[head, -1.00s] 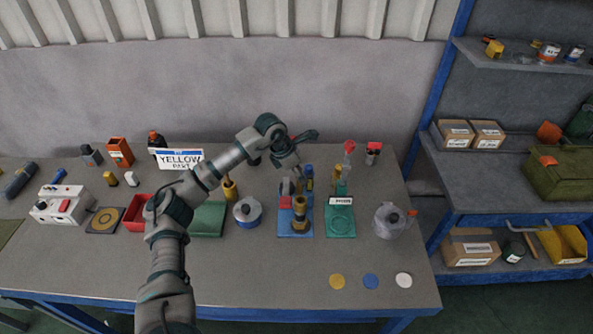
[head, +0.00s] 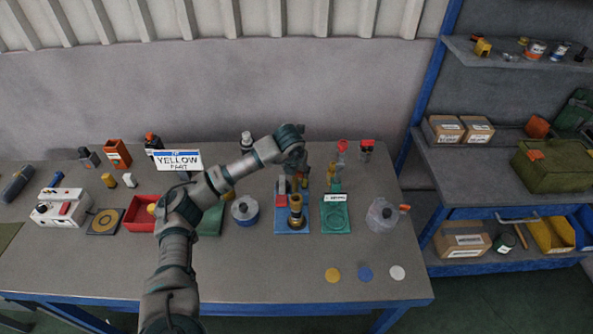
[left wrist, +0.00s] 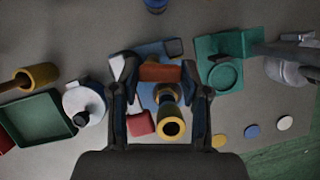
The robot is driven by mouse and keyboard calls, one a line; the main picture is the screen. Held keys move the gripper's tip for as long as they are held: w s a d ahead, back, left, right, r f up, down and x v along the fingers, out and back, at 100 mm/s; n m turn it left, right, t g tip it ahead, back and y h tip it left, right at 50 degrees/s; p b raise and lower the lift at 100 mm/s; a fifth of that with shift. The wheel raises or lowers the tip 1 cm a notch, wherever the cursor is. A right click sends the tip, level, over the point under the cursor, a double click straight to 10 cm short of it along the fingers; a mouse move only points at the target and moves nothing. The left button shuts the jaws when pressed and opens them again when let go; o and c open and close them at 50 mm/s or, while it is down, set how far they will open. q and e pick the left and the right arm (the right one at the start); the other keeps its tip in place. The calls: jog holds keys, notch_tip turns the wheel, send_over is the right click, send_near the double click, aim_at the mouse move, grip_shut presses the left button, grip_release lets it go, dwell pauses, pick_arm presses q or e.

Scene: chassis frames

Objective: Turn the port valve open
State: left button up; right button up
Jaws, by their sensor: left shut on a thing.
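The valve fixture stands on a blue base plate (head: 281,226), with a brass cylinder (head: 296,212) and a small red block (head: 281,200) on it. My left gripper (head: 300,184) reaches down over the back of this plate. In the left wrist view, my left gripper (left wrist: 160,76) has its fingers at both ends of an orange-red bar (left wrist: 160,73) and is shut on it. The brass cylinder (left wrist: 171,126) points up toward the wrist camera, in front of the bar. In the head view the wrist and fingers partly hide the bar. My right gripper is out of view.
A green plate (head: 336,228) with a ring and a small white label stands just right. A grey pot (head: 381,215) stands further right, and a blue-white round container (head: 245,210) to the left. Yellow, blue and white discs (head: 332,275) lie on the clear front of the table.

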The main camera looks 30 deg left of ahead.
pick_arm(q)
jog(key=shift+w+a+r+n, duration=0.1)
jog(key=shift+w+r+n, duration=0.1)
jog(key=shift+n, duration=0.5)
jog(key=shift+y, duration=0.3)
jog(key=o, duration=1)
jog(key=shift+c, duration=0.2)
jog(key=shift+o, duration=0.9)
jog(key=shift+f, duration=0.2)
jog(key=v, duration=1.1)
jog(key=shift+r, duration=0.45)
jog(key=shift+f, duration=0.15)
